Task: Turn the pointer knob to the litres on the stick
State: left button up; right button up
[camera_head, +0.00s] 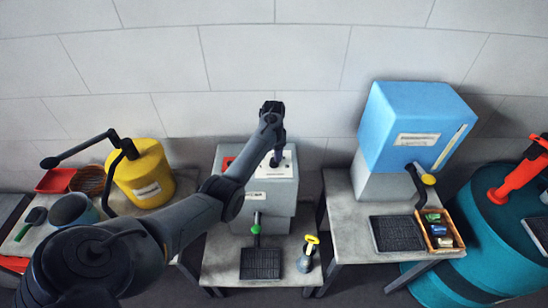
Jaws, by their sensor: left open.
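My left gripper (277,160) is open and points down at the white panel (289,172) on top of the grey box (264,212) in the middle. Its fingers are small and dark at the panel, and I cannot tell whether they touch anything. No pointer knob can be made out; my gripper and wrist cover part of the panel. A pale upright stick or gauge strip (449,148) shows on the side of the blue-topped box (414,123); no marks on it are readable. My right gripper is not in view.
A green-handled tap (256,230) stands above a dark grid (261,264), beside a yellow-topped fitting (309,247). A yellow can (145,175) stands at left. A wooden tray (441,231) of small packs and a teal drum (480,260) with a red handle are at right.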

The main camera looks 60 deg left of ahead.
pick_arm(q)
jog(key=shift+f, duration=1.85)
jog(key=c, duration=1)
jog(key=shift+c, duration=0.2)
jog(key=shift+r, duration=0.1)
